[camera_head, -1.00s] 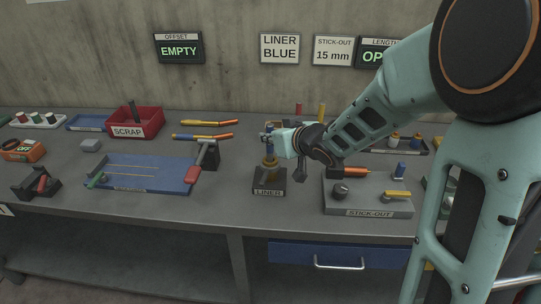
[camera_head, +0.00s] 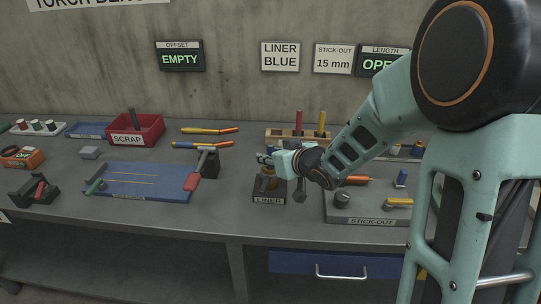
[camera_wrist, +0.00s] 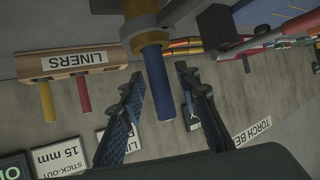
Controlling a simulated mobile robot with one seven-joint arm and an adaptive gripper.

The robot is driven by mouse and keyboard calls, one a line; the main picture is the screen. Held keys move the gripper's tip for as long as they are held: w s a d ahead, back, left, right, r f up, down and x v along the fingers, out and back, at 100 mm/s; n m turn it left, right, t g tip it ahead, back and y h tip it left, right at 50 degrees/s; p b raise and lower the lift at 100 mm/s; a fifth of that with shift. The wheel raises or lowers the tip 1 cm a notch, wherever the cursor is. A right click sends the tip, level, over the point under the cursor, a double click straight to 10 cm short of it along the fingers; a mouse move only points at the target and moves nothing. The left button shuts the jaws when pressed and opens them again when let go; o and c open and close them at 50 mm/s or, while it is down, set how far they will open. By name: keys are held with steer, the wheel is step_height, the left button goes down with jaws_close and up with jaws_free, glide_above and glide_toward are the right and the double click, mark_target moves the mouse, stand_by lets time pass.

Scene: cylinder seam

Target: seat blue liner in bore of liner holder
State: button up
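The liner holder (camera_head: 268,197), a dark block labelled LINER with a brass collar, stands on the bench. The blue liner (camera_wrist: 156,85) lines up with the brass collar (camera_wrist: 143,36) in the wrist view, one end inside or behind it and the other free. How deep it sits cannot be told. My gripper (camera_wrist: 158,75) has its two dark fingers spread on either side of the blue liner, with visible gaps. In the head view my gripper (camera_head: 266,158) is just above the holder and hides most of the liner.
A wooden LINERS rack (camera_head: 283,135) with red and yellow liners stands behind. The STICK-OUT block (camera_head: 345,212) is right of the holder, under my arm.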

steer(key=p+v, duration=0.3)
steer(key=v, duration=0.9)
steer(key=shift+r, duration=0.15)
